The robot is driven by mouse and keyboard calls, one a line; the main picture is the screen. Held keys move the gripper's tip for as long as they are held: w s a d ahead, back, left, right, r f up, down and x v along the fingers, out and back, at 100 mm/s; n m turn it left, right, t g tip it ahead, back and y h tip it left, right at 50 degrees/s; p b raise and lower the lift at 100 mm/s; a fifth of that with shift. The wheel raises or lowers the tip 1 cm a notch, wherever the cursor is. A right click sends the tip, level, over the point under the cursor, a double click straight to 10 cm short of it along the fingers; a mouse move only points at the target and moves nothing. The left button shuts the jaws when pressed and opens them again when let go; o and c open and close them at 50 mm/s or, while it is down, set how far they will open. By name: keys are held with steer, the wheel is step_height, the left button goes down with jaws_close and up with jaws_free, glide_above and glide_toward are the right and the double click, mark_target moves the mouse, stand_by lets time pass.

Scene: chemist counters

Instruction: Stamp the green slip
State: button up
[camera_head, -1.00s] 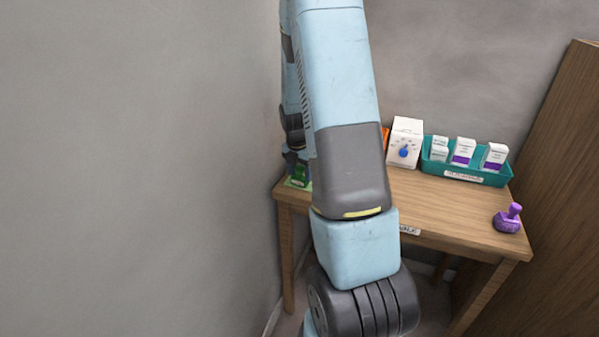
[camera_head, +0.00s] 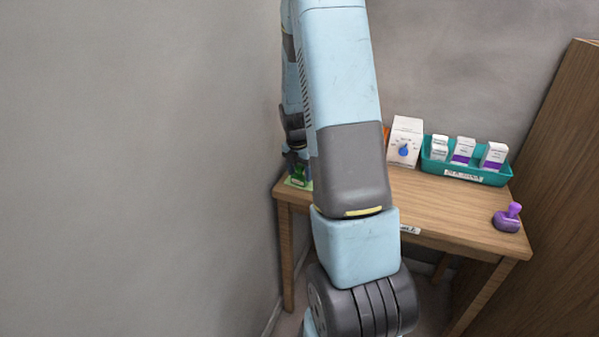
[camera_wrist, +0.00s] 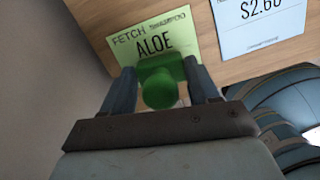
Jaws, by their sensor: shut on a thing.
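The green slip (camera_wrist: 126,38), printed "FETCH" and "ALOE", lies on the wooden table in the wrist view. In the head view only a bit of the slip (camera_head: 297,184) shows at the table's left end. My gripper (camera_wrist: 168,82) is shut on a green stamp (camera_wrist: 160,92), seen from its handle end. The stamp's base overlaps the lower part of the slip in the wrist view; I cannot tell whether it touches the paper. In the head view my arm hides much of the gripper and stamp.
A pale blue price slip (camera_wrist: 262,28) lies beside the green one. A purple stamp (camera_head: 507,218) stands at the table's right end. A white box with a blue dial (camera_head: 404,143) and a teal tray (camera_head: 466,175) of small boxes stand at the back. A wall is close on the left.

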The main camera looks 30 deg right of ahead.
steer(key=shift+r, duration=3.5)
